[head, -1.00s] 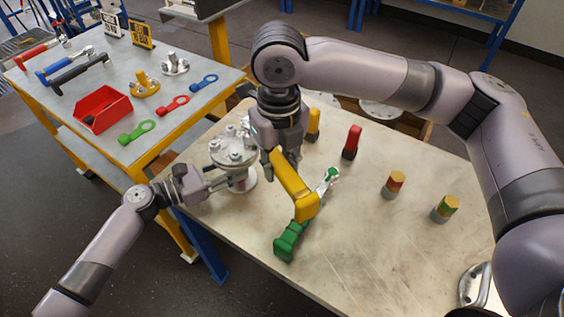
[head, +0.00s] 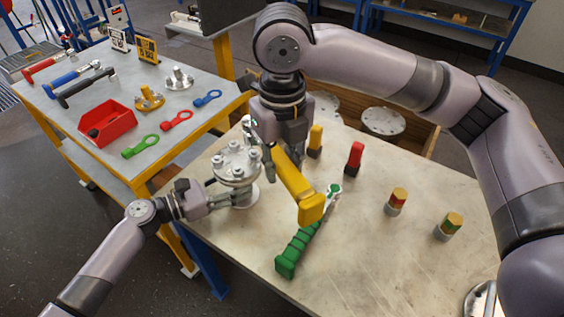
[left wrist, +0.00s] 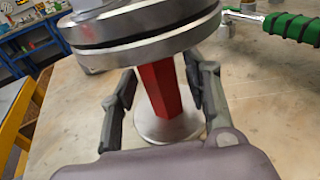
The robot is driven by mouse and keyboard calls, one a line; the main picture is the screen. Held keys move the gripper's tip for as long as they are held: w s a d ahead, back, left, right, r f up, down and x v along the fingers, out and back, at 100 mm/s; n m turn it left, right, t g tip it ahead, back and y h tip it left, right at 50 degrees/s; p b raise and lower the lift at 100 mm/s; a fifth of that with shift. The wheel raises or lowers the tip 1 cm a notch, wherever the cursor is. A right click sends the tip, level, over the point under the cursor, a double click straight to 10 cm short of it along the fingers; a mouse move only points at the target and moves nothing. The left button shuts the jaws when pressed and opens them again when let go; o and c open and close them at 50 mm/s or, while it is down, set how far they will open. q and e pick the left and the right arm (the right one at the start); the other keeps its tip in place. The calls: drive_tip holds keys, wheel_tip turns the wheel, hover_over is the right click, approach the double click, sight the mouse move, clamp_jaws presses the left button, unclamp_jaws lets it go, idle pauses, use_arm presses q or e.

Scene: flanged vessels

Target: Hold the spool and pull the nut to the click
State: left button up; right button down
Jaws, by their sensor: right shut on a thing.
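The spool (head: 237,162) is a grey flanged vessel with bolts and nuts on its top flange, upright on the near table's left side. In the left wrist view its red neck (left wrist: 160,88) stands between two flanges. My left gripper (head: 222,198) is around that neck from the left. In the left wrist view its fingers (left wrist: 160,95) stand on either side, with narrow gaps. My right gripper (head: 272,148) is shut on a yellow-handled wrench (head: 298,185) just right of the spool. The wrench's head end is mostly hidden by the gripper, so its seat on a nut is unclear.
A green-handled wrench (head: 298,250) lies on the table (head: 365,250) right of the spool. Small coloured pieces stand farther right, including a red one (head: 354,158). A side table at left holds a red bin (head: 107,122) and tools.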

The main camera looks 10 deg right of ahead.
use_arm(q)
drive_tip(key=shift+o, duration=0.4)
drive_tip(key=v, duration=1.2)
drive_tip(key=shift+a, duration=0.1)
